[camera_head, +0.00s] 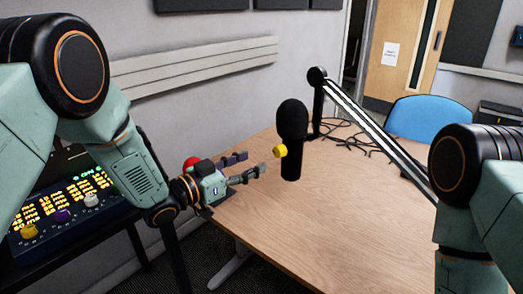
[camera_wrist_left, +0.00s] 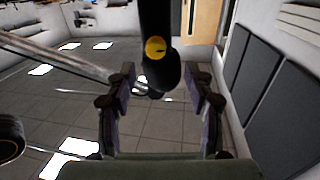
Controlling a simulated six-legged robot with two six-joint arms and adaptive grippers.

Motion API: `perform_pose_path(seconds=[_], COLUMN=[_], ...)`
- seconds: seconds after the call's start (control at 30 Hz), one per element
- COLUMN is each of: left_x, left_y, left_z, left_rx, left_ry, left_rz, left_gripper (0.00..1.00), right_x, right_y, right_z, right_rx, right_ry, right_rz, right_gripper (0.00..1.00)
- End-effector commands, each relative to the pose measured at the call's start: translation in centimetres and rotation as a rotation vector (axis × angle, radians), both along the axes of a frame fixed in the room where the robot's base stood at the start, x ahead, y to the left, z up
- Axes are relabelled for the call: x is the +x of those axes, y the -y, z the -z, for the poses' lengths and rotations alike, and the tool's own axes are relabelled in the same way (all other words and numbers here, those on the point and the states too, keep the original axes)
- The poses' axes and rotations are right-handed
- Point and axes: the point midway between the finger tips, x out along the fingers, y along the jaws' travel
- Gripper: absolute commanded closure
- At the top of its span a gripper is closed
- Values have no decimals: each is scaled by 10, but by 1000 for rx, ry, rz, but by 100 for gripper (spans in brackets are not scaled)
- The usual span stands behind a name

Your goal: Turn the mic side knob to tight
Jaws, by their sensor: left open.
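My right gripper is out of view.
A control panel with lit labels and knobs (camera_head: 70,212) stands at the left. A blue chair (camera_head: 422,118) is behind the table. The front of the table is clear.

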Motion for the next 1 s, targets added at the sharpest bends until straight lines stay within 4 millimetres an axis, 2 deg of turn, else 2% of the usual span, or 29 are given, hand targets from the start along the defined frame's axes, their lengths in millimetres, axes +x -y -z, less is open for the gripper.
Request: perform_pose_path(seconds=[0.17,0.5,0.7,1.0], left_x=[4,39,50,54], left_y=[16,54,61,60], left_z=[-1,0,-1,-1], left_rx=[-17,-18,-19,-19], left_ry=[-5,-5,-7,-7], left_rz=[12,10,6,3], left_gripper=[47,47,47,49], right_x=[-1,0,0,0], right_y=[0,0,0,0], right_z=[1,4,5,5], right_rx=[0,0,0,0], right_ry=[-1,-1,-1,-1], right_rz=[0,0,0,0], right_gripper=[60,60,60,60])
